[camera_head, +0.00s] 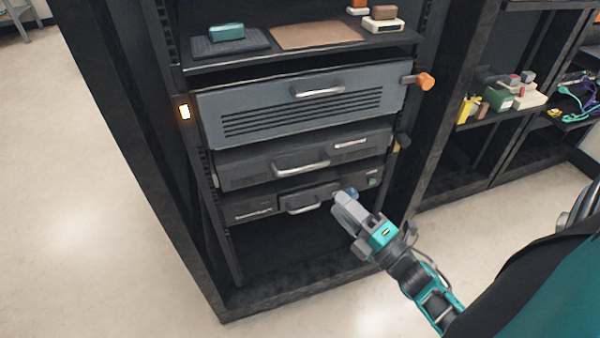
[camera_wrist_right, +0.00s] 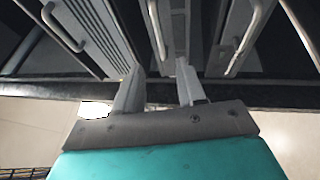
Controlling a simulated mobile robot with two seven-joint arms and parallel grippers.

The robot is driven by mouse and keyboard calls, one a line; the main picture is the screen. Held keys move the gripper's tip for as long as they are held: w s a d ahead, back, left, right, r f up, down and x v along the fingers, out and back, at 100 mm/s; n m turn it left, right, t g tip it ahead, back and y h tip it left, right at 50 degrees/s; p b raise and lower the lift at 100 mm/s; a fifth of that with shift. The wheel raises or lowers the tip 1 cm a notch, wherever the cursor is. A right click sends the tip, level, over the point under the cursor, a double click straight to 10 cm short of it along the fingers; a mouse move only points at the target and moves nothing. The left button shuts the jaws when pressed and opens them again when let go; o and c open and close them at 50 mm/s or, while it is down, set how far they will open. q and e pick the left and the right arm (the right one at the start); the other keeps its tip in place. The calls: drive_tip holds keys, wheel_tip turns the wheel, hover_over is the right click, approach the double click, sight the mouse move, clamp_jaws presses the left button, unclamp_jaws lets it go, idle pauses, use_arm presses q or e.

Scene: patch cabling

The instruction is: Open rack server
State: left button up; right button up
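Three rack units sit stacked in the black rack. The top one is a blue-grey server (camera_head: 255,103) with vent slots and a bar handle (camera_head: 318,90). Below it are a dark grey unit (camera_head: 245,172) with a handle (camera_head: 300,167) and a lower black unit (camera_head: 250,207) with a handle (camera_head: 305,205). No unit looks pulled out. My right gripper (camera_head: 345,208) is near the right side of the lower unit's front. In the right wrist view its fingers (camera_wrist_right: 158,88) are apart with nothing between them, and unit handles show beyond. Contact cannot be told. My left gripper is not in view.
An orange-ended lever (camera_head: 424,82) sticks out at the top server's right. A shelf above holds a teal object (camera_head: 227,32) and a brown mat (camera_head: 315,35). Another rack with small items (camera_head: 510,92) stands at right. The floor (camera_head: 90,200) at left is clear.

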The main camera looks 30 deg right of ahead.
drive_tip(key=b+x, duration=0.1)
drive_tip(key=x, duration=1)
drive_tip(key=shift+w, duration=0.35)
clamp_jaws()
